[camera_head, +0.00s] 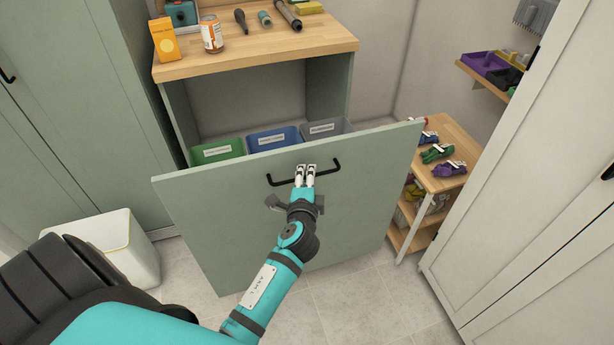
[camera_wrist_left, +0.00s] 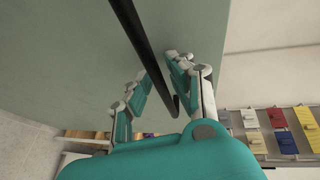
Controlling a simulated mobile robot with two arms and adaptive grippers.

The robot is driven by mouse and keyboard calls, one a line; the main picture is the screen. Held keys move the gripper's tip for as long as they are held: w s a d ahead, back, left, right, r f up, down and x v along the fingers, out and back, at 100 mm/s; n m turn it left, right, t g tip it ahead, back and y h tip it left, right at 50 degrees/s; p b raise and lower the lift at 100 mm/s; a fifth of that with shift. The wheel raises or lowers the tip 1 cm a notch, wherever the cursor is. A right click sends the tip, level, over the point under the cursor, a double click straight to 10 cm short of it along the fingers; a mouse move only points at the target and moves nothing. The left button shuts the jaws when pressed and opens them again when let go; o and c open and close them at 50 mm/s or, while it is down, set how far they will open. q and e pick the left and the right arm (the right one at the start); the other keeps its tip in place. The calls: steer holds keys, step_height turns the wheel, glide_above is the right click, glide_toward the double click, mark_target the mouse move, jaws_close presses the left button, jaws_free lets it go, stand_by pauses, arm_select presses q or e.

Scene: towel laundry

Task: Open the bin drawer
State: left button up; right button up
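The bin drawer (camera_head: 232,222) has a large sage-green front and stands pulled out from the cabinet, with its bins showing behind the front. A black bar handle (camera_head: 327,170) is fixed near its top edge, and the bar also shows in the left wrist view (camera_wrist_left: 137,35). My left gripper (camera_head: 305,169) is at the middle of the handle. The exact contact is partly hidden. My right gripper is not in view.
Inside are a green bin (camera_head: 217,151), a blue bin (camera_head: 273,139) and a grey bin (camera_head: 326,128). A wooden worktop (camera_head: 262,54) above holds a can and tools. A white basket (camera_head: 113,243) stands left, a wooden shelf unit (camera_head: 450,150) right. Tiled floor is clear in front.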

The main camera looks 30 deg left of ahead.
arm_select(q)
steer(key=v, duration=0.7)
steer(key=shift+s, duration=0.2)
steer(key=shift+d, duration=0.1)
steer(key=s+d+f+n+g+h+p, duration=0.1)
steer(key=s+d+f+g+h, duration=0.15)
steer(key=f, duration=0.75)
steer(key=s+d+f+g+h, duration=0.1)
steer(key=s+d+f+g, duration=0.2)
steer(key=f, duration=0.7)
steer(key=s+d+f+n+g+h+p, duration=0.15)
steer(key=s+f, duration=0.35)
steer(key=f, duration=0.5)
steer(key=s+a+f+n+g, duration=0.1)
steer(key=s+f, duration=0.4)
steer(key=s, duration=0.5)
steer(key=s+a+f+n+g+h, duration=0.1)
steer(key=s+f+n+g, duration=0.2)
steer(key=s+f, duration=0.3)
steer(key=s+a+f+n+g+h, duration=0.1)
steer(key=s+f, duration=0.4)
steer(key=s, duration=0.9)
steer(key=shift+f+n+g+p, duration=0.3)
steer(key=shift+n+g, duration=0.3)
steer(key=shift+n, duration=0.35)
